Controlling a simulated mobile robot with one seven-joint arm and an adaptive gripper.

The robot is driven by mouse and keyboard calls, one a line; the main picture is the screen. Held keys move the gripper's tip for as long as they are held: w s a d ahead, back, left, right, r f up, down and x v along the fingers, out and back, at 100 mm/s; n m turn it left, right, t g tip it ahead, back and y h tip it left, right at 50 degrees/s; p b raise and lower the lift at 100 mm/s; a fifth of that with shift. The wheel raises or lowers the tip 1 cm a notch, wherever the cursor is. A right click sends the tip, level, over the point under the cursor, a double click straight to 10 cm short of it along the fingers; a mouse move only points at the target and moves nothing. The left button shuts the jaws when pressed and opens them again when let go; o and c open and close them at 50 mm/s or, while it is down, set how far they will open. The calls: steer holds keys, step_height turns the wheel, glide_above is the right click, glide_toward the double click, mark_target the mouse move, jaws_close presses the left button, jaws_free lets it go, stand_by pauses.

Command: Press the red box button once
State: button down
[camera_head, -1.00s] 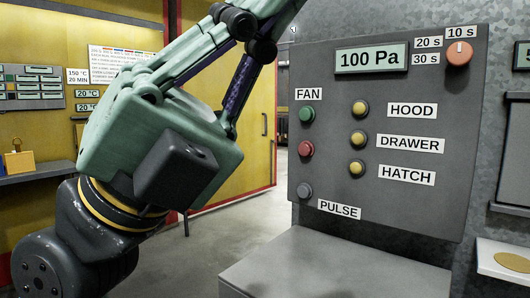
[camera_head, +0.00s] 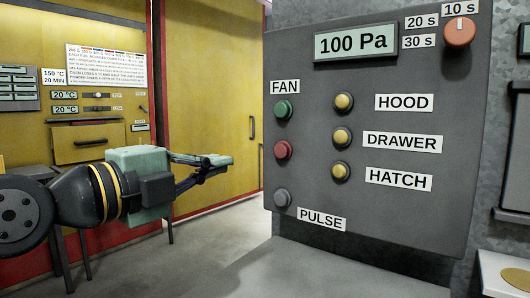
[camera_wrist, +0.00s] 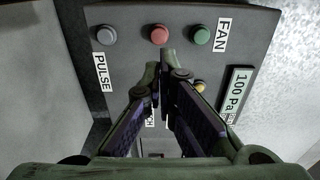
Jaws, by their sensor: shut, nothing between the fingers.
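The red button (camera_head: 283,150) is on the left side of the grey control box, below the green button (camera_head: 283,110) and above the grey button (camera_head: 282,198). In the wrist view the red button (camera_wrist: 159,34) is at the top, between the grey button and the green button. My gripper (camera_head: 230,160) is shut and empty, left of the box in the head view and pointing right toward it. In the wrist view its fingertips (camera_wrist: 163,66) appear just below the red button; a gap shows between them and the box in the head view.
The box also carries several yellow buttons (camera_head: 343,137), a "100 Pa" display (camera_head: 356,42) and an orange dial (camera_head: 460,32). A yellow cabinet (camera_head: 205,100) with a drawer and panels stands behind my arm. Open floor (camera_head: 215,250) lies below my arm.

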mark_target(279, 149)
steer(key=p+x, duration=0.4)
steer(key=x, duration=0.8)
steer(key=shift+w+d+r, duration=0.15)
steer(key=shift+w+d, duration=0.05)
steer(key=shift+d, duration=0.1)
steer(key=shift+w+d, duration=0.35)
steer(key=shift+w, duration=0.2)
steer(key=shift+a, duration=0.1)
